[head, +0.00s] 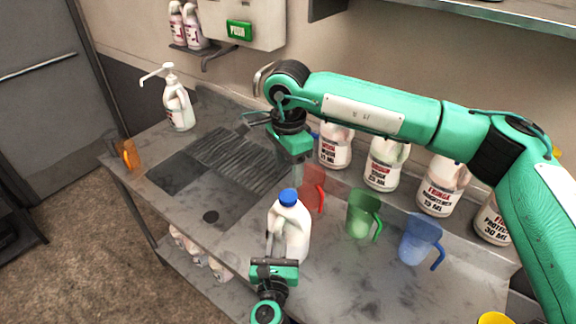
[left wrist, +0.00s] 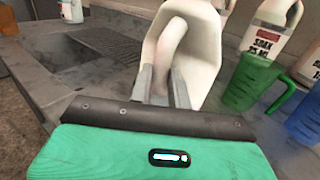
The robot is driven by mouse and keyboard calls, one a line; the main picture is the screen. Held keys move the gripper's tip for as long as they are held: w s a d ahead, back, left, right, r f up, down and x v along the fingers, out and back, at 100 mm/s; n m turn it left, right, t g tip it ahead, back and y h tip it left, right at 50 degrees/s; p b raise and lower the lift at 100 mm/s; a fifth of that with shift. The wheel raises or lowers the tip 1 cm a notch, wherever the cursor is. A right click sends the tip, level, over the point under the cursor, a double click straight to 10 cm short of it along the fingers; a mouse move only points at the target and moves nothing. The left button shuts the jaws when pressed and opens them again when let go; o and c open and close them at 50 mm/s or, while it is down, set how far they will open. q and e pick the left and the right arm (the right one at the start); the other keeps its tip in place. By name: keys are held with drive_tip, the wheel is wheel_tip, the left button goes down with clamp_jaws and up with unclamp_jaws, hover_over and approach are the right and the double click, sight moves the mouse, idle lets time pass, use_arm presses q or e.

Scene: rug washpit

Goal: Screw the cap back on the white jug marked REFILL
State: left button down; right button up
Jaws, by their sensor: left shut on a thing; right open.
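A white jug (head: 290,232) stands at the front of the metal bench, with a blue cap (head: 288,197) on its neck. No REFILL marking shows on the side I see. My left gripper (head: 272,250) is shut on the jug, and in the left wrist view its two fingers (left wrist: 161,84) close on the jug's handle (left wrist: 167,50). The jug's top is out of frame there. My right gripper (head: 293,160) is open and empty, pointing down behind and above the blue cap, apart from it. Whether the cap is threaded fully down cannot be told.
Red (head: 312,188), green (head: 363,214) and blue (head: 420,240) measuring jugs stand right of the white jug. Several labelled white jugs (head: 384,163) line the wall. A pump bottle (head: 178,105) and an orange measuring jug (head: 130,155) stand left. A sink with a ribbed drainer (head: 235,160) lies left.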

sight(288, 195)
idle(0.3)
drive_tip(key=shift+f, duration=4)
drive_tip(key=c, duration=1)
drive_tip(key=o, duration=1.1)
drive_tip(key=shift+o, duration=0.2)
